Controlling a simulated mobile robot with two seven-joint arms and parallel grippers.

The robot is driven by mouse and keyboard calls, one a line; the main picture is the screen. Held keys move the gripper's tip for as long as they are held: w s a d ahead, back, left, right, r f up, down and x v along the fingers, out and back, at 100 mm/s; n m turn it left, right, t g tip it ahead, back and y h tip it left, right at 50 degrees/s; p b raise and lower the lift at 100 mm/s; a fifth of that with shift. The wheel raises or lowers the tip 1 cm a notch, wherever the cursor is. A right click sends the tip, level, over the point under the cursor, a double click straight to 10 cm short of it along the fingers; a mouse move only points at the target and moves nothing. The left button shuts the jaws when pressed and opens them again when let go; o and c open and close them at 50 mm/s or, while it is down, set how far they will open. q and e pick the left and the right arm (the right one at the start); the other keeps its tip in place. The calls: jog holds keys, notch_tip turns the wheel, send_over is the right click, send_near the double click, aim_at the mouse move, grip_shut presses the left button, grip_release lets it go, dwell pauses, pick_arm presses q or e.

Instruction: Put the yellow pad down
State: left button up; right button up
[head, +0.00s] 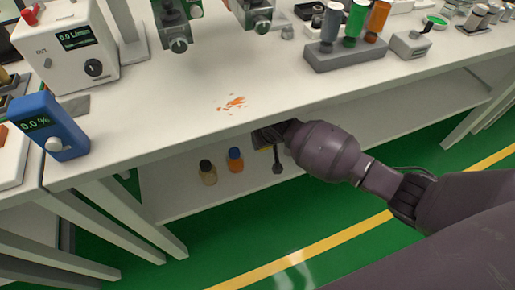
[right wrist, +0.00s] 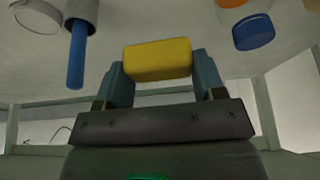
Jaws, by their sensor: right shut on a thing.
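My right gripper (right wrist: 158,75) is shut on the yellow pad (right wrist: 158,60), which sits between its two fingers in the right wrist view. In the head view my right arm reaches in from the right, and the gripper (head: 265,137) is below the front edge of the white tabletop (head: 180,120), over the lower shelf (head: 170,190). The tabletop edge partly hides the gripper there, and the pad is hard to make out. Whether the pad touches the shelf cannot be told. My left gripper is not in view.
An orange stain (head: 235,103) marks the tabletop. The shelf's right part is clear.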

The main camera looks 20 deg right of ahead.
aim_at(263, 158)
jog(key=shift+w+f, duration=0.15)
jog(key=shift+w, duration=0.15)
jog(key=shift+f, duration=0.25)
notch_tip(263, 158, down, 3)
jog(key=shift+s+r+b, duration=0.15)
jog(key=shift+r+b, duration=0.05)
jog(key=shift+b, duration=0.45)
notch_tip(263, 158, down, 2)
jog(key=shift+f+b, duration=0.25)
jog(key=shift+b, duration=0.25)
jog(key=shift+f, duration=0.25)
notch_tip(263, 158, down, 3)
jog(key=shift+r+b, duration=0.1)
jog(key=shift+b, duration=0.65)
jog(key=shift+f+b, duration=0.3)
jog(key=shift+f, duration=0.35)
jog(key=shift+r, duration=0.2)
jog(key=shift+f, duration=0.2)
jog(key=o, duration=0.9)
jog(key=shift+c, duration=0.2)
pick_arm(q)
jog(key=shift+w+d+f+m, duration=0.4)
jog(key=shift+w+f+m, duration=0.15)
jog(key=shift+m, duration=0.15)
